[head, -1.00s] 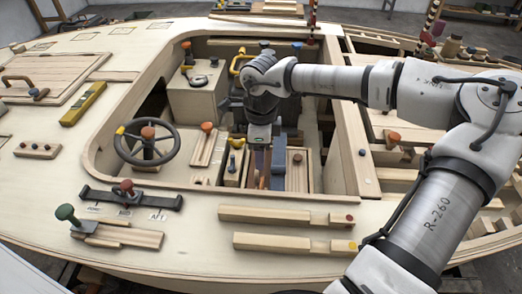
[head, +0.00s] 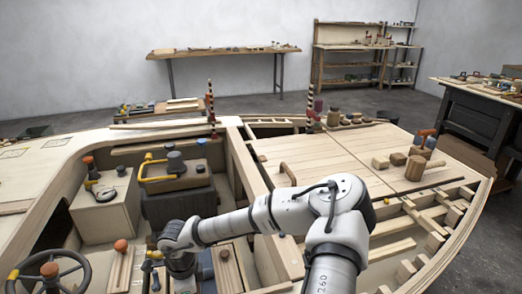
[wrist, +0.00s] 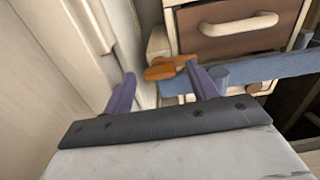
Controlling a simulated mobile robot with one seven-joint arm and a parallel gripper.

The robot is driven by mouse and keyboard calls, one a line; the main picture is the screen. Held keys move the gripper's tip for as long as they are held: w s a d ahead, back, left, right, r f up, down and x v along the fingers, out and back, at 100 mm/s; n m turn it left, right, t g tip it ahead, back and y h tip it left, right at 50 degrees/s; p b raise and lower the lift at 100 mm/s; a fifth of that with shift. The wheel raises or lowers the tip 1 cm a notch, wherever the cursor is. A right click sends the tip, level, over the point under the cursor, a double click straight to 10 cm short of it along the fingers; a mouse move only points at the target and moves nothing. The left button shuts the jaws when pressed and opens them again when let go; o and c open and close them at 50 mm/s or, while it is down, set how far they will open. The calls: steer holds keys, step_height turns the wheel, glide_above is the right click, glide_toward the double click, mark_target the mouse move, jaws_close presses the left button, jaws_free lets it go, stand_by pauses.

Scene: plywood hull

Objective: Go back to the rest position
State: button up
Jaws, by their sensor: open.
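My gripper shows in the wrist view (wrist: 160,95) with its two purple fingers apart and nothing between them. Beyond the fingers are an orange-brown wooden piece (wrist: 172,68) and a blue bar (wrist: 250,70). I cannot tell whether the right finger touches the orange-brown piece. In the head view my arm reaches left over the hull, and its wrist is low in the cockpit. The fingertips are hidden there.
The plywood hull has a steering wheel (head: 48,275), a console box (head: 105,205) and a dark box with a yellow handle (head: 178,190). A drawer with a pale handle (wrist: 238,25) is close in the wrist view. Striped posts (head: 211,110) rise behind.

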steer(key=shift+f, duration=0.25)
steer(key=shift+r, duration=0.1)
step_height(320, 180, up, 13)
steer(key=b, duration=0.1)
step_height(320, 180, down, 13)
steer(key=shift+f+p, duration=0.1)
steer(key=shift+p, duration=0.65)
steer(key=m+p, duration=0.2)
steer(key=shift+r+m, duration=0.25)
steer(key=shift+m, duration=0.15)
steer(key=m+p, duration=0.6)
steer(key=m, duration=0.1)
steer(key=shift+p, duration=0.3)
steer(key=m+p, duration=0.5)
steer(key=shift+f+m+p, duration=0.25)
steer(key=shift+m+p, duration=0.65)
steer(key=shift+m, duration=0.7)
